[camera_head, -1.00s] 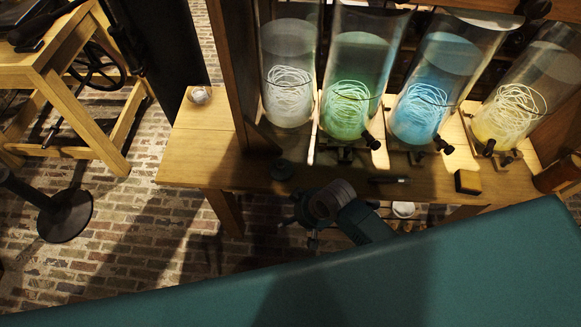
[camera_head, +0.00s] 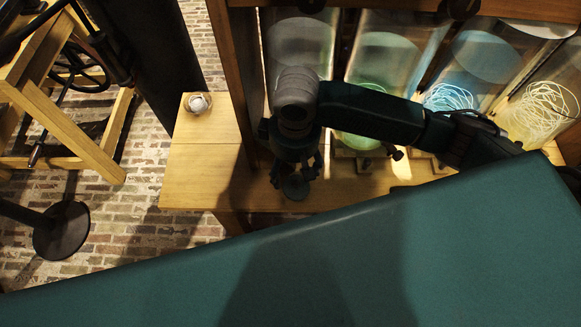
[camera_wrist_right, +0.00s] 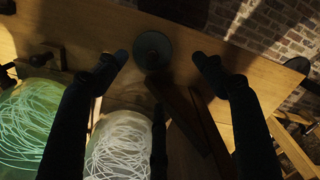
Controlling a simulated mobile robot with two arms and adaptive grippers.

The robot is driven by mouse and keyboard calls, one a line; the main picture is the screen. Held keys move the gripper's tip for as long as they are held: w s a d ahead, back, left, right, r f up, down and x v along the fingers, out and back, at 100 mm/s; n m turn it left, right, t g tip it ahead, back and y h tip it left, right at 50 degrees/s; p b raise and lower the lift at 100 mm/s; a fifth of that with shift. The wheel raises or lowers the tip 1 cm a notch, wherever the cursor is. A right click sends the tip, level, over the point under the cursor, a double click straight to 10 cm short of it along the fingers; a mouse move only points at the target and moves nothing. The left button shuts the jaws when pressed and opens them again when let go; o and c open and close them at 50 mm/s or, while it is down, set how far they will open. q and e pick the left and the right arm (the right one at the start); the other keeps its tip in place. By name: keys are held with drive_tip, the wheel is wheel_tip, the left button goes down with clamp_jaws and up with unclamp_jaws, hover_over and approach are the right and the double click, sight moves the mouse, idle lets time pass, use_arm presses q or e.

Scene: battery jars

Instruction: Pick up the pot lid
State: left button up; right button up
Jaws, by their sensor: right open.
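The pot lid (camera_head: 295,188) is a small dark round disc lying on the wooden table near its front edge. In the right wrist view the lid (camera_wrist_right: 152,48) shows as a dark disc with a small knob-like centre, just beyond and between the fingertips. My right gripper (camera_head: 296,174) is open and points down over the lid, with its fingers spread to either side. In the right wrist view the gripper (camera_wrist_right: 160,58) is empty; I cannot tell whether it touches the lid. My left gripper is not in view.
Several tall glass jars with coiled strands, such as the green one (camera_head: 360,125), stand along the back of the table (camera_head: 195,175). A wooden post (camera_head: 232,90) rises left of my gripper. A small round object (camera_head: 197,103) sits on the left corner. The left tabletop is mostly clear.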

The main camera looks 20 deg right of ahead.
sight(296, 183)
drive_tip(key=shift+w+d+f, duration=0.2)
drive_tip(key=shift+d+f, duration=0.05)
drive_tip(key=shift+f, duration=0.25)
drive_tip(key=shift+w+d+f, duration=0.15)
drive_tip(key=shift+d+f, duration=0.05)
drive_tip(key=shift+f, duration=0.25)
drive_tip(key=f, duration=0.1)
drive_tip(key=s+f, duration=0.1)
drive_tip(key=f, duration=0.1)
drive_tip(key=shift+f, duration=0.2)
drive_tip(key=f, duration=0.4)
drive_tip(key=shift+d+f+p, duration=0.2)
drive_tip(key=shift+p, duration=0.2)
drive_tip(key=shift+w+f, duration=0.1)
drive_tip(key=shift+f, duration=0.25)
drive_tip(key=shift+c, duration=0.3)
drive_tip(key=c, duration=0.9)
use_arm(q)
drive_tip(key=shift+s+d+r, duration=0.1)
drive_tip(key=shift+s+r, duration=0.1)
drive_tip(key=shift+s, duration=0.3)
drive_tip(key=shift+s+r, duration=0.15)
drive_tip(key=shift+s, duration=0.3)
use_arm(e)
drive_tip(key=shift+c, duration=0.5)
drive_tip(key=shift+r, duration=0.1)
